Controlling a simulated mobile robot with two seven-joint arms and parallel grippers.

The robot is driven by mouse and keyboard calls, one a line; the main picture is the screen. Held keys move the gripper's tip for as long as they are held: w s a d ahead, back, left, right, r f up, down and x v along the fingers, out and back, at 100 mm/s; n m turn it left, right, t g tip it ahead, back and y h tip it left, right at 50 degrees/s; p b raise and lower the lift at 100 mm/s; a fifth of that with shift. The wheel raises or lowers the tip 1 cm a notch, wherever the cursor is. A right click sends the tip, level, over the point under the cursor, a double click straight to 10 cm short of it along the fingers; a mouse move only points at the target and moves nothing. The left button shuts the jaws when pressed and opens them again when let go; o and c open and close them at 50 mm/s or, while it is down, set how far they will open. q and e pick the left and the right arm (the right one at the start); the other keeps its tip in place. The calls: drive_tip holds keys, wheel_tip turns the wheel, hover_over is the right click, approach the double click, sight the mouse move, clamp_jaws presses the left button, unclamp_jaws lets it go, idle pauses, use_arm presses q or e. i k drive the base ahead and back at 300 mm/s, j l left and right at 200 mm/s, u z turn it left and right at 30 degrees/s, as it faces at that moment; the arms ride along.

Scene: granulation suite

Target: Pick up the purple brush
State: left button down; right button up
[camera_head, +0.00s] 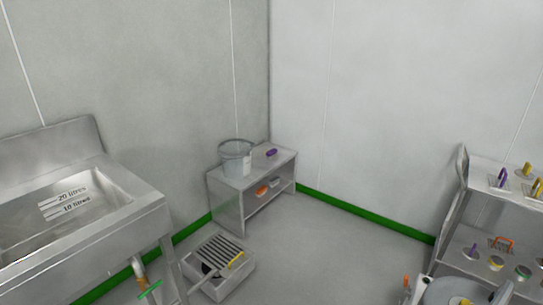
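A small purple item (271,153), which looks like the purple brush, lies on the top of a low steel table (262,171) in the far corner. It lies to the right of a grey bucket (236,159) and apart from it. It is too small in the picture for its bristles to show. Neither of my grippers shows in the head view.
Orange items lie on the table's lower shelf. A steel sink (128,222) stands at left. A grated floor box (247,277) with a yellow-handled tool sits before the table. A steel rack (455,215) at right holds several coloured-handled tools, some purple. Open floor (320,250) lies between.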

sight(272, 154)
drive_tip(key=z, duration=0.3)
drive_tip(key=i, duration=5.25)
drive_tip(key=i+u, duration=0.4)
drive_tip(key=k+j, duration=0.05)
drive_tip(key=k, duration=0.05)
